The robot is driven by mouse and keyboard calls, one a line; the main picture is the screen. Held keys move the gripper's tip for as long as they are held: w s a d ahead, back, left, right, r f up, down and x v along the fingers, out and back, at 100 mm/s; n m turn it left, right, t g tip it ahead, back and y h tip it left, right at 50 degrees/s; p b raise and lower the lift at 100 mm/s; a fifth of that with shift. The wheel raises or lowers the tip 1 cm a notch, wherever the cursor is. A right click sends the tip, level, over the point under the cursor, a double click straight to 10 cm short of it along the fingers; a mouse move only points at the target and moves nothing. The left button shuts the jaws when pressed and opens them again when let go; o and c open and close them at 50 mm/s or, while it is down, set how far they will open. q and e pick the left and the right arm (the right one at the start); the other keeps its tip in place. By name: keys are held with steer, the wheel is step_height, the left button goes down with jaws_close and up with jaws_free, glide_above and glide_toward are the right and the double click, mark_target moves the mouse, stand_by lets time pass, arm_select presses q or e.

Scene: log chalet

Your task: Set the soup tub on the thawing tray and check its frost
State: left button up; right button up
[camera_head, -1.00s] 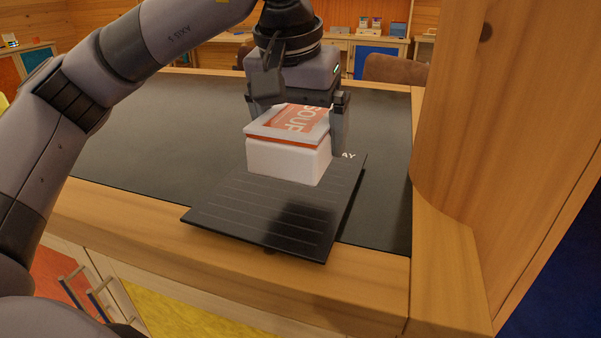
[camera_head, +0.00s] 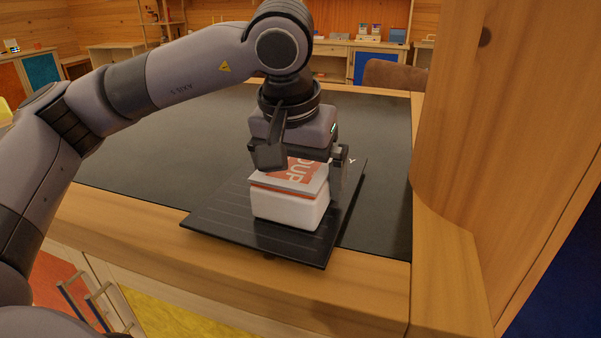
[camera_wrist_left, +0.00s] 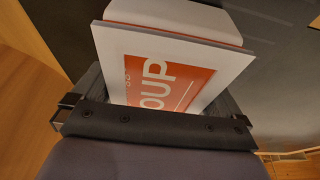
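The soup tub (camera_head: 290,208) is a white box with a grey lid and an orange label lettered "SOUP". It is at or just above the black thawing tray (camera_head: 222,222); I cannot tell whether it touches. The tray lies near the counter's front edge, with faint lines across it. My left gripper (camera_head: 303,180) comes down over the tub, its fingers at either side of it, and appears shut on it. In the left wrist view the lid (camera_wrist_left: 170,65) fills the space ahead of the gripper. Frost is not discernible. My right gripper is not in view.
A dark counter top (camera_head: 140,150) with a wooden edge is clear left of and behind the tray. A thick wooden post (camera_head: 490,130) rises close on the right. Cabinets with metal handles (camera_head: 80,305) are below. A brown chair back (camera_head: 395,75) is behind the counter.

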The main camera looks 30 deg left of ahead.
arm_select(q)
steer(key=p+v, duration=0.1)
steer(key=v, duration=1.1)
steer(key=shift+w+r, duration=0.1)
steer(key=shift+r, duration=0.1)
